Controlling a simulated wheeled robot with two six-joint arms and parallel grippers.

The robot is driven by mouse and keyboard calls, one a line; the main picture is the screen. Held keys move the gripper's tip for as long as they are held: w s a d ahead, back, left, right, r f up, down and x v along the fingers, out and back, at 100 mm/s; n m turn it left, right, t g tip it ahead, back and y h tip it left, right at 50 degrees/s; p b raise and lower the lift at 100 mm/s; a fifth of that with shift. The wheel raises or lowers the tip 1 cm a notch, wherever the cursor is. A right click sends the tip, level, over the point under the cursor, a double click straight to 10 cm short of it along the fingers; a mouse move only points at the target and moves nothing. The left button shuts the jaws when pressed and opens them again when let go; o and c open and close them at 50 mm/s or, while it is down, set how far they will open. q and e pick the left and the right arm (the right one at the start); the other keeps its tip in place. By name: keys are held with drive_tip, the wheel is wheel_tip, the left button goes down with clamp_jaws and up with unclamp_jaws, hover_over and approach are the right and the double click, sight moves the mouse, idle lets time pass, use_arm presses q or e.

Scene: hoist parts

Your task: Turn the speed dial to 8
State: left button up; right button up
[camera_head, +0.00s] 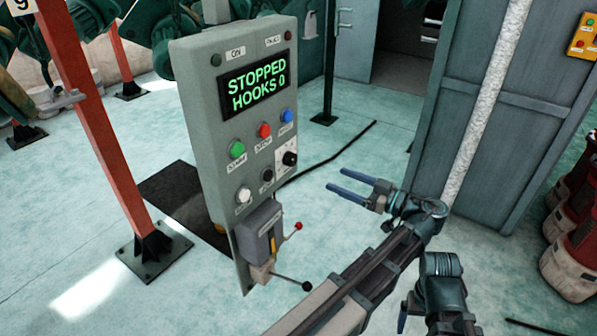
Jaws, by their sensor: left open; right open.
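The speed dial (290,158) looks like a small black knob on a pale scale plate, at the right side of the grey control panel (207,150). Its numbers and pointer are too small to read. My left gripper (336,180) has two blue fingers spread apart, open and empty. It points left toward the panel, to the right of the dial and a little lower in the picture, apart from it. My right arm (445,285) shows at the bottom right; I cannot make out its gripper.
The panel's screen (254,84) reads "STOPPED HOOKS 0". Green (237,149), red (264,130) and blue (286,116) buttons sit above the dial's level or left of it. A lever (305,286) sticks out below. An orange post (95,120) stands left; a grey cabinet (470,120) stands right.

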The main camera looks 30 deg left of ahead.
sight(294, 161)
use_arm(q)
drive_tip(key=a, duration=0.9)
drive_tip(key=w+a, duration=0.1)
drive_tip(key=a, duration=0.4)
drive_tip(key=shift+d, duration=0.1)
clamp_jaws()
